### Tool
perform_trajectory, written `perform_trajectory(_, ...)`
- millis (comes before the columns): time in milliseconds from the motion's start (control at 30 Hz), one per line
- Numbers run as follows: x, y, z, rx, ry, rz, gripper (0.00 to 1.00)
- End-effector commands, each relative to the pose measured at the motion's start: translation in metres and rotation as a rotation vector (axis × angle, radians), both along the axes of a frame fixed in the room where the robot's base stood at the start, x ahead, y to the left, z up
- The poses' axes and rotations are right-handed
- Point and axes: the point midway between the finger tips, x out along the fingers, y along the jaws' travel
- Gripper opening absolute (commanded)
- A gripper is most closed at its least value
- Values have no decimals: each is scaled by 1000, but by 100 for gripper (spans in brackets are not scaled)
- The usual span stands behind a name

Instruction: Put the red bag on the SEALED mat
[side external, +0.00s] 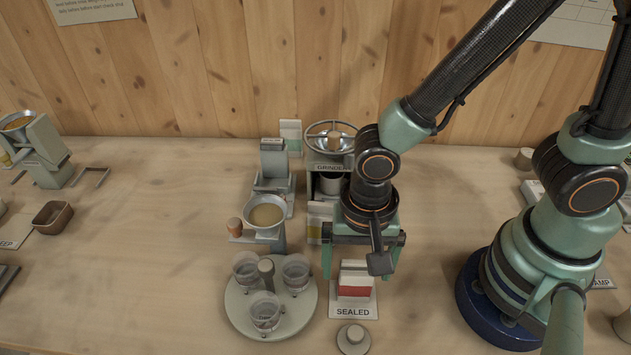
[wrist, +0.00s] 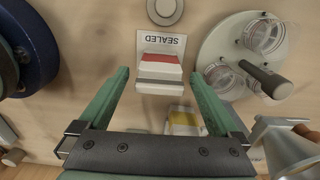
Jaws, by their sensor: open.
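The red bag (side external: 355,282), white with a red band, stands on the SEALED mat (side external: 352,312), a small white card in front of my arm. In the wrist view the red bag (wrist: 160,72) rests on the mat (wrist: 178,43), near the fingertips. My gripper (side external: 358,270) points down with its fingers apart, one on each side of the bag in the side view. In the wrist view my gripper (wrist: 160,74) is open, with a gap between each finger and the bag.
A round tray (side external: 237,315) with several clear cups stands just left of the mat. A small round weight (side external: 353,339) lies in front. A yellow-banded bag (side external: 316,226), a funnel stand (side external: 266,216) and the grinder (side external: 331,165) stand behind.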

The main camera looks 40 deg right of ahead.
Motion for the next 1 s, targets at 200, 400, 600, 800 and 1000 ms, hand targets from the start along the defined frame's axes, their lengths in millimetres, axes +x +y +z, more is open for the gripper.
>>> perform_trajectory(200, 1, 1, 36, 6, -6, 0, 98)
perform_trajectory(400, 1, 1, 69, 6, -6, 0, 98)
perform_trajectory(600, 0, 0, 93, 2, -2, 0, 98)
perform_trajectory(800, 9, -7, 105, 18, -21, 32, 98)
perform_trajectory(1000, 48, -48, 129, 63, -151, 222, 98)
